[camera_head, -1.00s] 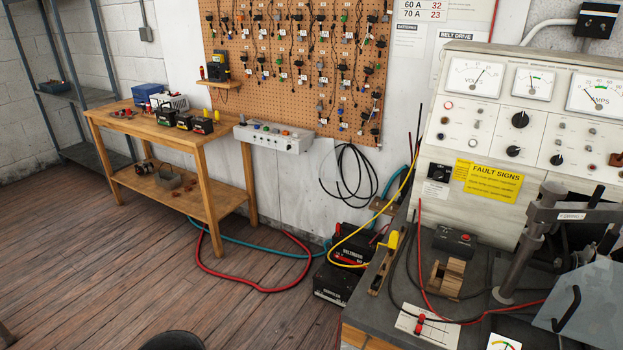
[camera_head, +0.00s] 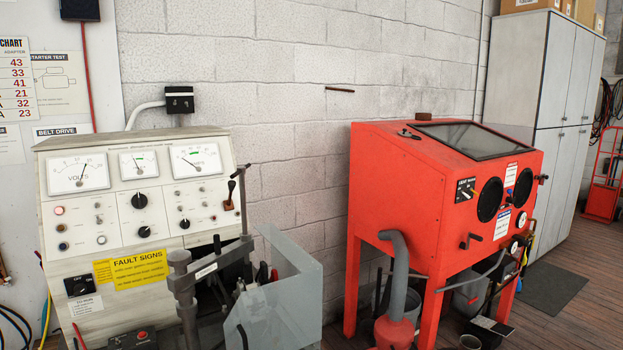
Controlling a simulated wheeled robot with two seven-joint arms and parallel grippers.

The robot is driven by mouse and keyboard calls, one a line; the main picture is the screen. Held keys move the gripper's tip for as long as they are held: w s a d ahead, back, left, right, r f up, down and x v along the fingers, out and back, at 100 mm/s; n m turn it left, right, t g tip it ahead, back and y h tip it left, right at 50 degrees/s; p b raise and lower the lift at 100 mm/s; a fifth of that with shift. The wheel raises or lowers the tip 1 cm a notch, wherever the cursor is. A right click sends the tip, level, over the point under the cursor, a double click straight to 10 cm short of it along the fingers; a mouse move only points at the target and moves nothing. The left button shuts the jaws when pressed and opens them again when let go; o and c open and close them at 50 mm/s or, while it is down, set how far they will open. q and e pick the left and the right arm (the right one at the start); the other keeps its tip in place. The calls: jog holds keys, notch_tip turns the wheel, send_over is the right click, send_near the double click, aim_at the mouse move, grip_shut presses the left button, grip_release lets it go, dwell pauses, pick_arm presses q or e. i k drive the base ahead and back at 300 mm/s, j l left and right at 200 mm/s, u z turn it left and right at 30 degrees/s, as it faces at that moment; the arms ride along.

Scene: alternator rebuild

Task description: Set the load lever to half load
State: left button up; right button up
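The test bench panel (camera_head: 160,222) stands at the left, with three dial gauges and several knobs. A lever with a dark handle (camera_head: 230,195) sits at the panel's right edge and points upward; it may be the load lever, but I cannot read a label or scale by it. The amps gauge (camera_head: 196,160) is to its left. Neither of my grippers is in view.
A grey metal guard (camera_head: 285,300) and a clamp post (camera_head: 185,300) stand in front of the panel. A red blast cabinet (camera_head: 400,185) with a grey hose (camera_head: 400,275) stands to the right. Grey lockers (camera_head: 545,75) are behind it, with wooden floor at the far right.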

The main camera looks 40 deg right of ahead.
aim_at(232, 184)
jog(key=l+z, duration=0.15)
jog(key=z, duration=0.3)
jog(key=i+l+z, duration=0.1)
jog(key=z, duration=0.35)
